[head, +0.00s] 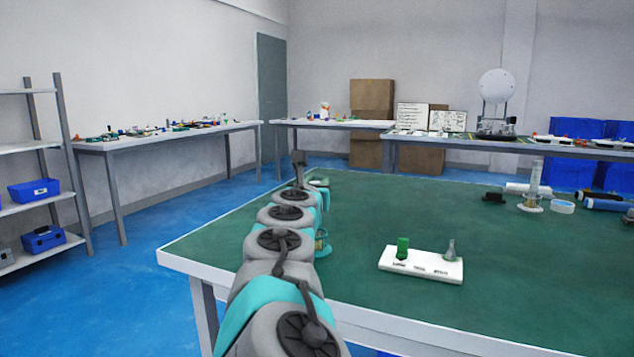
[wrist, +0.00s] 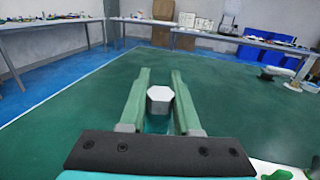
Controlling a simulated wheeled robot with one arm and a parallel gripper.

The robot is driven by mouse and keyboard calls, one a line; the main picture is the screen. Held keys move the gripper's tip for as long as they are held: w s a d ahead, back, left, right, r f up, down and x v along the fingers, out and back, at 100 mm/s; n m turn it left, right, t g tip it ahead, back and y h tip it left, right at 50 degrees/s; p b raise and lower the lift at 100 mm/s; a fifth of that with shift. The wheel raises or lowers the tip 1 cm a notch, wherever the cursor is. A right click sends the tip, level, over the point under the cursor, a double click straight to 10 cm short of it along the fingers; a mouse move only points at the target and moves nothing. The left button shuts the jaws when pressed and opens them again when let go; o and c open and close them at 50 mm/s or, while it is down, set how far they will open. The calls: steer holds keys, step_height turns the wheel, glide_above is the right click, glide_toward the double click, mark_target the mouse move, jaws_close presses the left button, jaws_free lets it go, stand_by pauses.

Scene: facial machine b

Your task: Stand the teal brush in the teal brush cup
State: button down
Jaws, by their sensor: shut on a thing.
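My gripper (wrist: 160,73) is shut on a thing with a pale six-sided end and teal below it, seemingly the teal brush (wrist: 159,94). The pale end faces the wrist camera between the two green fingers; its lower part is hidden. In the head view my arm stretches over the left part of the green table and mostly hides the gripper. A small teal and clear thing with a yellowish base (head: 323,246) stands just right of my arm, partly covered by it. I cannot tell whether it is the teal brush cup.
A white labelled tray (head: 421,273) with a green block (head: 403,247) and a grey flask-shaped piece (head: 450,251) lies right of my arm. The middle of the green table (head: 420,210) is clear.

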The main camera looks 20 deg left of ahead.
steer(key=shift+f, duration=0.1)
steer(key=c, duration=0.5)
jaws_free()
steer(key=shift+c, duration=0.2)
